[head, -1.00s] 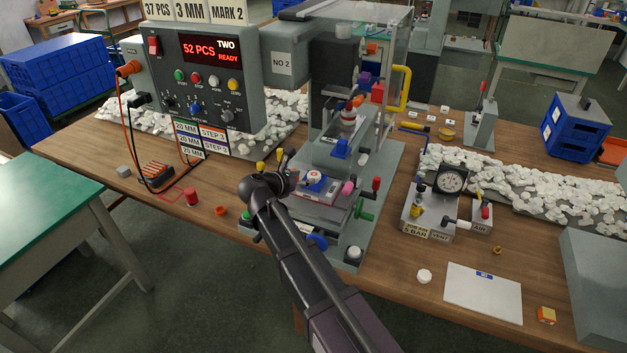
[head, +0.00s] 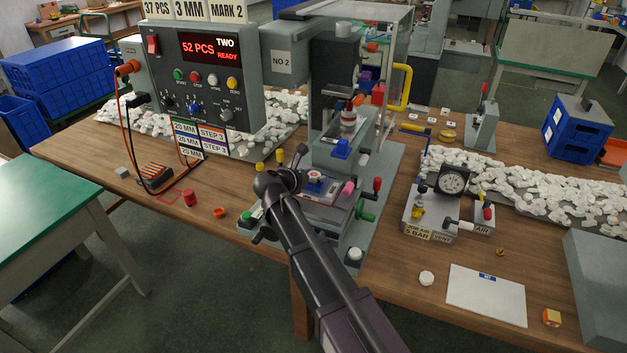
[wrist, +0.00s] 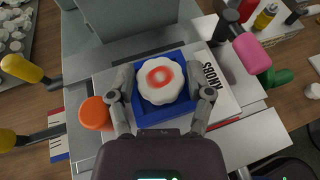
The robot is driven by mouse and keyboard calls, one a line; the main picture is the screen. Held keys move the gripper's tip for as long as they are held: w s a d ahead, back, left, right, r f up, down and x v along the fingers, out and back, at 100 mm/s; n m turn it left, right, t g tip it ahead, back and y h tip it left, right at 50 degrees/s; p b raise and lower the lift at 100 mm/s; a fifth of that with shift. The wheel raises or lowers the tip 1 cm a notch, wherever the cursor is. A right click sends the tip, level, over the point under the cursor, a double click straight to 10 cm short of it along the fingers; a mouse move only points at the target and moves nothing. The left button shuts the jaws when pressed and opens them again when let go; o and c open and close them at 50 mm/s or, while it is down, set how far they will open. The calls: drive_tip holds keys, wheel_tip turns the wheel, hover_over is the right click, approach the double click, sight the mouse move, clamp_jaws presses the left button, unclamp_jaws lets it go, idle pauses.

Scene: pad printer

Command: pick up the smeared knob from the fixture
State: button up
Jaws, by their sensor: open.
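The knob (wrist: 159,79) is white with a scalloped edge and a smeared red ring on top. It sits in the blue fixture (wrist: 183,112) on a plate marked "KNOBS". In the head view the knob (head: 315,177) shows just beyond my wrist. My gripper (wrist: 160,92) is open, with one finger on the left and one on the right of the knob. The fingertips look close to its sides; whether they touch it I cannot tell. In the head view my wrist hides part of the fixture and the fingers are hard to make out.
An orange knob (wrist: 95,113) stands left of the fixture, and a pink handle (wrist: 251,53) is at the upper right. Yellow-tipped posts (wrist: 20,67) stand at the left. The printer's grey body (wrist: 135,20) rises close behind. A loose white knob (head: 426,278) lies on the table.

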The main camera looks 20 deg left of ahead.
sight(313, 175)
idle(0.5)
drive_tip(key=c, duration=0.5)
drive_tip(key=shift+r, duration=0.15)
wheel_tip(313, 175, up, 4)
drive_tip(key=p, duration=0.4)
drive_tip(key=s+a, duration=0.3)
drive_tip(key=s, duration=0.1)
drive_tip(key=s+a, duration=0.3)
drive_tip(key=s, duration=0.2)
drive_tip(key=s+a+p, duration=0.1)
drive_tip(key=s+a, duration=0.1)
drive_tip(key=s, duration=0.2)
drive_tip(key=shift+s+a+r, duration=0.2)
drive_tip(key=shift+a+r, duration=0.2)
